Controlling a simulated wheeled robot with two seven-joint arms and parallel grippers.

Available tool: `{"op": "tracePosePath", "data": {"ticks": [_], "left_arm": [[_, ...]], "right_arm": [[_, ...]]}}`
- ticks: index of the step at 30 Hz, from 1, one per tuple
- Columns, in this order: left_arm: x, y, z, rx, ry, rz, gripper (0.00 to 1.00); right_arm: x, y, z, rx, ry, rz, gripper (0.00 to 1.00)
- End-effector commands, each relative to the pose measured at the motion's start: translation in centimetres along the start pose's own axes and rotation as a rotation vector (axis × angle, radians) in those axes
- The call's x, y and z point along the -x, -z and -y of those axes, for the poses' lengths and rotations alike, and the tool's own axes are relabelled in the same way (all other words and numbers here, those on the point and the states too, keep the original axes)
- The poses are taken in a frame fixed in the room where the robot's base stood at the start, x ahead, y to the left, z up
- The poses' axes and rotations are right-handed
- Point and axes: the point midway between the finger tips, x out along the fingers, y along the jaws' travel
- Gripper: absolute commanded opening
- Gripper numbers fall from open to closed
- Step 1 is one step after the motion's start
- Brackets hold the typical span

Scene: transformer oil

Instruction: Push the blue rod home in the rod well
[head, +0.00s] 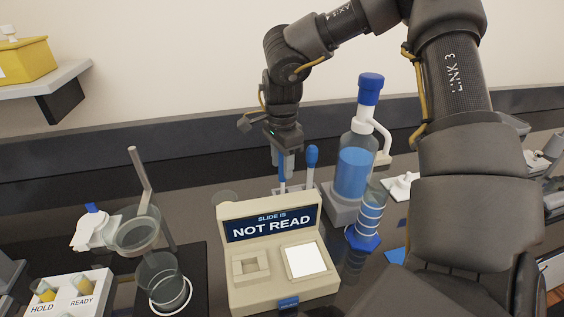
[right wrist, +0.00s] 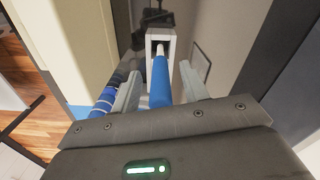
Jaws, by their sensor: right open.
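My right gripper (head: 284,165) points down behind the slide reader in the head view. In the right wrist view my right gripper (right wrist: 160,92) is open, with a finger on each side of a blue rod (right wrist: 159,82). The rod's pale far end reaches a light grey square frame (right wrist: 161,36), which may be the rod well. I cannot tell how deep the rod sits, since the slide reader hides its lower part in the head view. My left gripper is not in view.
A beige slide reader (head: 238,285) reading "NOT READ" stands in front. A second blue-topped rod (head: 311,157) stands just right of my gripper. A blue-capped bottle (head: 352,172) and a ringed cylinder (head: 368,215) stand further right. A funnel stand (head: 141,170) is left.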

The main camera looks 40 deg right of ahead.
Motion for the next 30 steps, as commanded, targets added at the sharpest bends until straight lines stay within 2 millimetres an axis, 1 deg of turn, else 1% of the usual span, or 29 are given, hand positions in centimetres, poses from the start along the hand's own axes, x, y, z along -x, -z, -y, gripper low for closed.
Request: {"op": "tracePosePath", "data": {"ticks": [2,5,12,15,18,23,30], "left_arm": [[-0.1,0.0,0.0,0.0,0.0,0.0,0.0],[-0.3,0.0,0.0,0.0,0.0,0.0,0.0],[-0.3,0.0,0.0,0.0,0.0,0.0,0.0],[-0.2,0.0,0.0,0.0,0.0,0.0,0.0],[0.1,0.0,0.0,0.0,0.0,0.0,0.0],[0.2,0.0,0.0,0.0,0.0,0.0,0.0],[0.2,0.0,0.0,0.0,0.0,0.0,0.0]], "right_arm": [[0.4,0.0,0.1,0.0,0.003,-0.001,0.44],[1.6,0.0,0.1,-0.001,0.005,-0.001,0.44],[6.5,0.0,0.1,-0.001,0.005,0.001,0.44],[8.3,0.0,0.1,0.0,0.005,0.002,0.44],[9.7,0.0,0.1,-0.001,0.002,0.0,0.44],[10.7,0.0,0.0,-0.001,0.001,0.001,0.44],[10.8,0.0,0.0,0.0,0.0,0.0,0.44]]}}
